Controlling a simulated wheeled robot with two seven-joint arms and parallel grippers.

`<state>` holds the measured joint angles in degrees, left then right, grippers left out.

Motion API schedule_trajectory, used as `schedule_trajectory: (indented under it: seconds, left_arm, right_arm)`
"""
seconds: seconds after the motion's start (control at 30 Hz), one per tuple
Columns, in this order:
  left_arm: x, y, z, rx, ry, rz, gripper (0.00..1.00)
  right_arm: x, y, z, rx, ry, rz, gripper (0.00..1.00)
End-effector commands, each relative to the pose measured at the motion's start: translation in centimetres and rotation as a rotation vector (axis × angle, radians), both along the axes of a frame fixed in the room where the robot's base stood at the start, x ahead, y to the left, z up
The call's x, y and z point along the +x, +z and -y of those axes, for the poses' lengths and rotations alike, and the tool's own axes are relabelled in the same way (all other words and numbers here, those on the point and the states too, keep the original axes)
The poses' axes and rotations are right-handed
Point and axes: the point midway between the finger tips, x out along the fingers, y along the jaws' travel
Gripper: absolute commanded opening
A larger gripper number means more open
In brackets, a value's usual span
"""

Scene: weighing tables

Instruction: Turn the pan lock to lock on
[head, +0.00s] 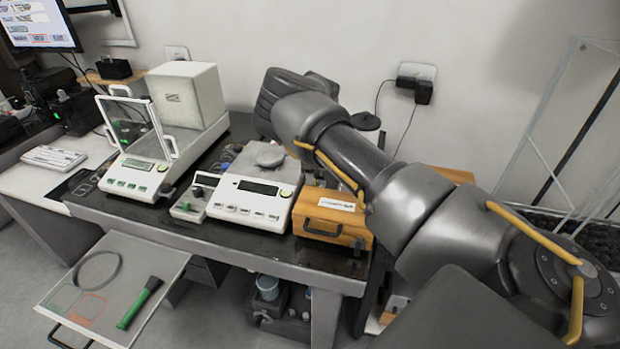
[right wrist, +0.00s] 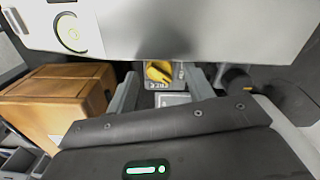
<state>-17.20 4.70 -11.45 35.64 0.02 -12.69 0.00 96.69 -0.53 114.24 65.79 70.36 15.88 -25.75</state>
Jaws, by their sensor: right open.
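Which lock setting the knob points to is too small to read. My left gripper is not in view.
A wooden box (head: 330,217) stands right of the middle balance and shows at left in the right wrist view (right wrist: 55,95). A balance with a glass door (head: 140,175) stands to the left. A side tray (head: 150,265) holds a ring and a green-handled tool.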

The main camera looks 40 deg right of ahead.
Motion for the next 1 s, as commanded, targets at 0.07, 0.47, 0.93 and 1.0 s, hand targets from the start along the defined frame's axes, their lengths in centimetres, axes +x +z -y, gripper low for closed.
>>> schedule_trajectory:
  seconds: [0.07, 0.47, 0.93, 1.0]
  left_arm:
    - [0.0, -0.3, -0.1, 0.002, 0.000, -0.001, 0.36]
    - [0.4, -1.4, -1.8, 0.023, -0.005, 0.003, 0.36]
    - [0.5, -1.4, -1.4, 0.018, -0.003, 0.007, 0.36]
    - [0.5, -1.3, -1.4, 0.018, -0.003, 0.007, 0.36]
  right_arm:
    - [0.1, 1.1, 0.0, -0.001, 0.000, 0.003, 0.52]
    - [0.1, 8.5, 0.0, 0.000, 0.001, 0.003, 0.52]
    - [0.0, 10.2, 0.0, 0.000, 0.001, 0.000, 0.52]
    - [-0.1, 10.1, 0.1, -0.002, -0.003, -0.001, 0.43]
